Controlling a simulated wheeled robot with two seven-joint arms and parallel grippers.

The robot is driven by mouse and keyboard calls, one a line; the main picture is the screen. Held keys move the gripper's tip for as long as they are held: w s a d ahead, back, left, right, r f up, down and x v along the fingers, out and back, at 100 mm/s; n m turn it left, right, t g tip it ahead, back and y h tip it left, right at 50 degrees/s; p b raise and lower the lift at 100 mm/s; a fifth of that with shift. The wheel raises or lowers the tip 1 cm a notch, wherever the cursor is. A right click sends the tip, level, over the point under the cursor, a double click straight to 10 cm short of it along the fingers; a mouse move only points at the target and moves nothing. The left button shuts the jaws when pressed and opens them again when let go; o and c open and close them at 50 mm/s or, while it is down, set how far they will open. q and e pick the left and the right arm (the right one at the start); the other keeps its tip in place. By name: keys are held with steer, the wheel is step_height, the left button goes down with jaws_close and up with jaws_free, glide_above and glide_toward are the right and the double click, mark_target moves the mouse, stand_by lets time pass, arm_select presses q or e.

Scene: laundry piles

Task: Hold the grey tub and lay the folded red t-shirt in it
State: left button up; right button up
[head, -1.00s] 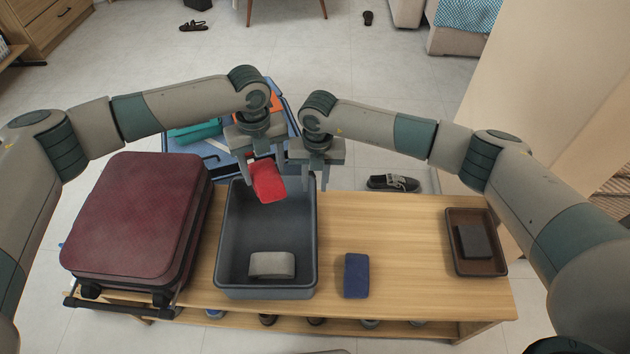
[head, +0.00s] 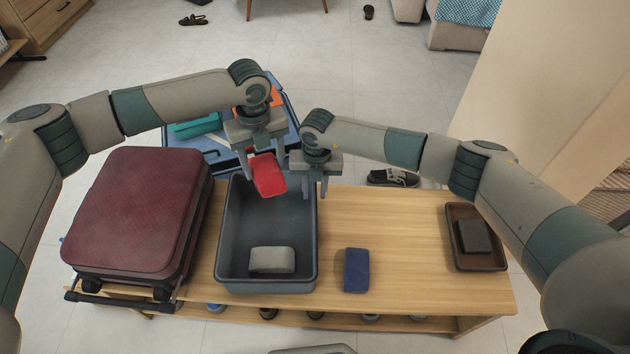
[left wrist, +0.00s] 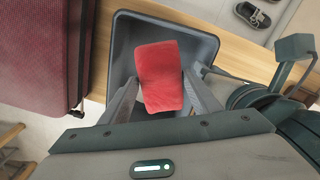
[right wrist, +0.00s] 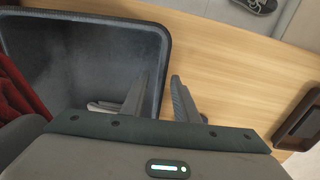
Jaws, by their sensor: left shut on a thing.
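The grey tub (head: 221,240) stands on the wooden bench, a grey folded cloth (head: 272,260) in its near end. My left gripper (head: 265,172) is shut on the folded red t-shirt (head: 269,177) and holds it above the far part of the tub. The t-shirt (left wrist: 159,75) also shows between the fingers in the left wrist view. My right gripper (head: 315,184) is at the tub's far right corner. In the right wrist view its open fingers (right wrist: 162,100) stand either side of the tub's right rim, with a gap showing.
A dark red suitcase (head: 140,210) lies left of the tub. A blue folded cloth (head: 356,270) lies on the bench (head: 410,250) to the right. A brown tray (head: 480,263) with a dark folded item (head: 473,236) is at the right end. A blue open case (head: 222,160) lies behind.

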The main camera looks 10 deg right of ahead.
steer(key=shift+a+f, duration=0.1)
steer(key=shift+f, duration=2.75)
steer(key=shift+c, duration=0.3)
jaws_close()
